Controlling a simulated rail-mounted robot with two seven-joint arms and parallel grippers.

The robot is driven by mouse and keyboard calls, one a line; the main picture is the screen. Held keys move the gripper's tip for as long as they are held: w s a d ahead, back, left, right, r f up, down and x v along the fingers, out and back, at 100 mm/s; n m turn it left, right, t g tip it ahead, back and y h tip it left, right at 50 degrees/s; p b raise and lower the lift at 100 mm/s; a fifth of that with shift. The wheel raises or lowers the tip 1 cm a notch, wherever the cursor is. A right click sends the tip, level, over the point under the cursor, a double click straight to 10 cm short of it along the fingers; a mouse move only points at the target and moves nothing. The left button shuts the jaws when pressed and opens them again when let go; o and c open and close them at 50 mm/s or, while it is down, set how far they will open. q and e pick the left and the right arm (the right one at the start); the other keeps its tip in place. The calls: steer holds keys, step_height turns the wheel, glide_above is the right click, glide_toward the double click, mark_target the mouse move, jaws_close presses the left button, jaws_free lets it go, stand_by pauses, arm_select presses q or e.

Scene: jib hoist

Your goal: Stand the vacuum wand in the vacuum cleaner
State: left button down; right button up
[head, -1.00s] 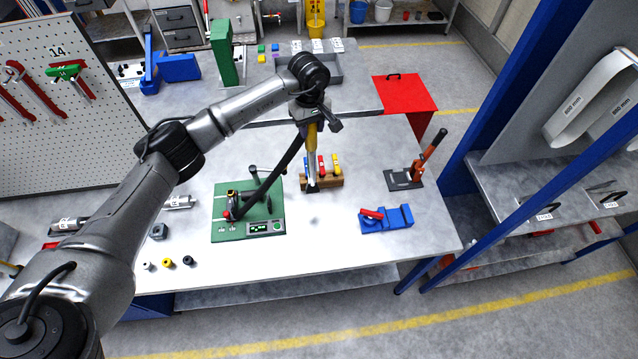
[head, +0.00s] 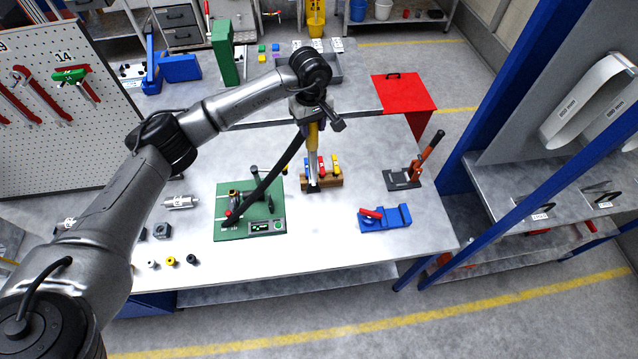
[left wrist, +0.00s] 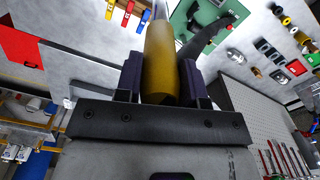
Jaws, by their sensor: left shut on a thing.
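My left gripper (head: 313,118) is shut on the yellow handle of the vacuum wand (head: 313,150). The wand hangs nearly upright, its grey tube pointing down beside a wooden block; I cannot tell whether its tip touches the bench. The left wrist view shows the wand's yellow handle (left wrist: 160,72) between the dark fingers (left wrist: 160,85). My right gripper is out of view.
The wooden block (head: 334,183) holds red, blue and yellow pieces close behind the wand. A blue fixture (head: 398,215) and an orange-handled press (head: 405,181) stand to the right. Small round parts (head: 172,261) lie front left. The bench front centre is clear.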

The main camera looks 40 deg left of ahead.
arm_select(q)
steer(key=s+d, duration=2.2)
steer(key=d, duration=0.2)
steer(key=shift+s+d, duration=0.25)
steer(key=shift+s, duration=0.15)
stand_by(0.4)
